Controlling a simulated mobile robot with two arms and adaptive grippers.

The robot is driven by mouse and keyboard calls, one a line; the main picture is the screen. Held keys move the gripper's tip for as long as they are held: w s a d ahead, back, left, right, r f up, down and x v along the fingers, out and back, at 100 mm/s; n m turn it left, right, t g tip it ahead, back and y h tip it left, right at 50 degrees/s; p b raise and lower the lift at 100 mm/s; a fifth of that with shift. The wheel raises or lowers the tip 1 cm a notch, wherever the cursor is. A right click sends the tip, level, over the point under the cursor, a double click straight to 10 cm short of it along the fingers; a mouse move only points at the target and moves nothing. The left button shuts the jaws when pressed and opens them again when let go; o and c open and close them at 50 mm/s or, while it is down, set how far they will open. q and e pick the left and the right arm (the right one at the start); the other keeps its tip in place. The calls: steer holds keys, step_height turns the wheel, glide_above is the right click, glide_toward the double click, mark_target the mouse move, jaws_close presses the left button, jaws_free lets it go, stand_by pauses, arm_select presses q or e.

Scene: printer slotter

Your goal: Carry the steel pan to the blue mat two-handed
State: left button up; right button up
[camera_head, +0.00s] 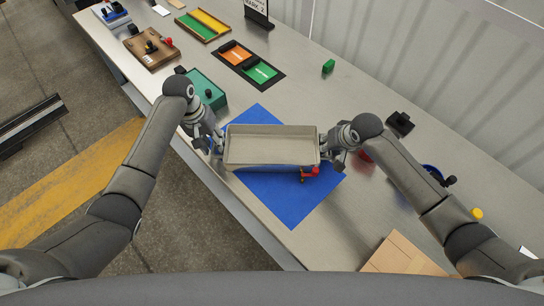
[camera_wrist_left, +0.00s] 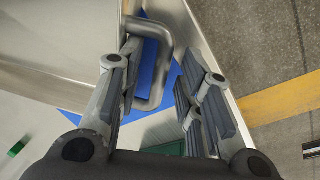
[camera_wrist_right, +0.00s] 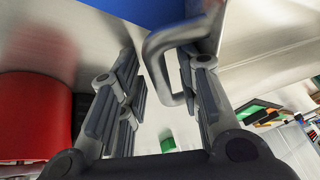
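The steel pan (camera_head: 272,147) is a shallow rectangular tray over the blue mat (camera_head: 292,205); I cannot tell whether its base touches the mat. My left gripper (camera_head: 216,144) is at its left end. In the left wrist view the pan's bent handle (camera_wrist_left: 166,62) lies between the open, spread fingers. My right gripper (camera_head: 331,156) is at the right end. In the right wrist view the other handle (camera_wrist_right: 154,62) lies between the open fingers, nearer the right-hand finger. The pan hides the middle of the mat.
A small red-handled item (camera_head: 310,173) is at the pan's near right side. A teal box (camera_head: 205,90) stands behind my left gripper. A red cylinder (camera_wrist_right: 35,115) is close to my right gripper. A wooden board (camera_head: 403,257) lies at the near right. Bare metal tabletop shows beyond the mat.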

steer(key=shift+s+a, duration=0.1)
arm_select(q)
step_height(320, 180, up, 6)
steer(key=a, duration=0.1)
steer(key=shift+a, duration=0.15)
arm_select(e)
steer(key=v, duration=1.2)
